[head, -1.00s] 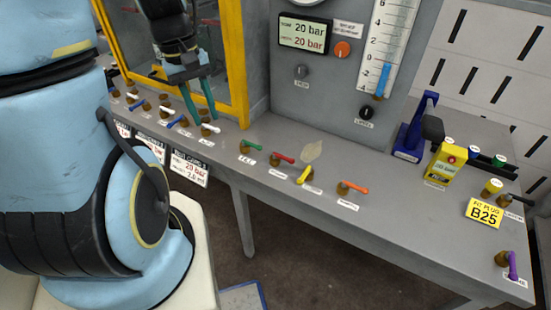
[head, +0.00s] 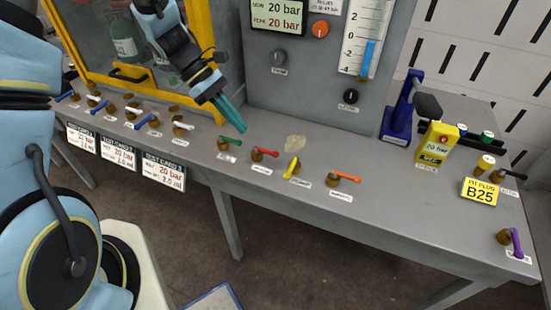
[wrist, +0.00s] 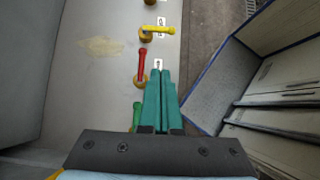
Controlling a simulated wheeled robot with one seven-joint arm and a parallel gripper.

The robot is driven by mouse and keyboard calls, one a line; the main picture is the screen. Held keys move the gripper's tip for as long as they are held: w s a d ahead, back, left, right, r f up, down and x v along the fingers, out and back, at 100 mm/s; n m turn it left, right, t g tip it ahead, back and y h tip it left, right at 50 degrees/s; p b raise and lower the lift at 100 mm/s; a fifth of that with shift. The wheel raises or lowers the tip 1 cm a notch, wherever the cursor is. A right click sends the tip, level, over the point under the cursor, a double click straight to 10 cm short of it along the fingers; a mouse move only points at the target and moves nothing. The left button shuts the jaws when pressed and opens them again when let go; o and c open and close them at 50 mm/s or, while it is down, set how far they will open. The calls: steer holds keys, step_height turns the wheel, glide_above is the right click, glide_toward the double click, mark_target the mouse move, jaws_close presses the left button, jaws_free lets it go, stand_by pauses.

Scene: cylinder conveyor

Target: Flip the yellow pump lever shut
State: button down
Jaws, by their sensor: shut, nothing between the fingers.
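The yellow lever (head: 291,166) is on the grey bench between the red lever (head: 265,152) and the orange lever (head: 346,178). In the head view its handle is angled across the bench. In the wrist view the yellow lever (wrist: 158,30) lies near the top, its handle pointing right from its brass base. My gripper (head: 241,129) has teal fingers pressed together and is empty. It hangs above the bench near the green lever (head: 229,141), left of the yellow lever and apart from it.
Blue, white and other levers line the bench's left side. A yellow-framed cabinet (head: 210,60) and a grey gauge panel (head: 300,75) stand behind. A blue hand pump (head: 398,115), a yellow device (head: 436,146) and a purple lever (head: 516,242) are on the right. A pale stain marks the bench.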

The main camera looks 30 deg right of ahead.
mark_target(292, 168)
steer(key=p+x, duration=0.2)
steer(key=x, duration=0.7)
steer(key=shift+s, duration=0.15)
steer(key=shift+s+d+f+p, duration=0.3)
steer(key=shift+s+d, duration=0.15)
steer(key=shift+s, duration=0.15)
steer(key=shift+s+d+f+p, duration=0.25)
steer(key=shift+s+d, duration=0.15)
steer(key=shift+s, duration=0.2)
steer(key=shift+s+d+f+p, duration=0.3)
steer(key=shift+s+d, duration=0.15)
steer(key=shift+s, duration=0.15)
steer(key=shift+b, duration=0.3)
steer(key=shift+s+n, duration=0.2)
steer(key=shift+n, duration=0.1)
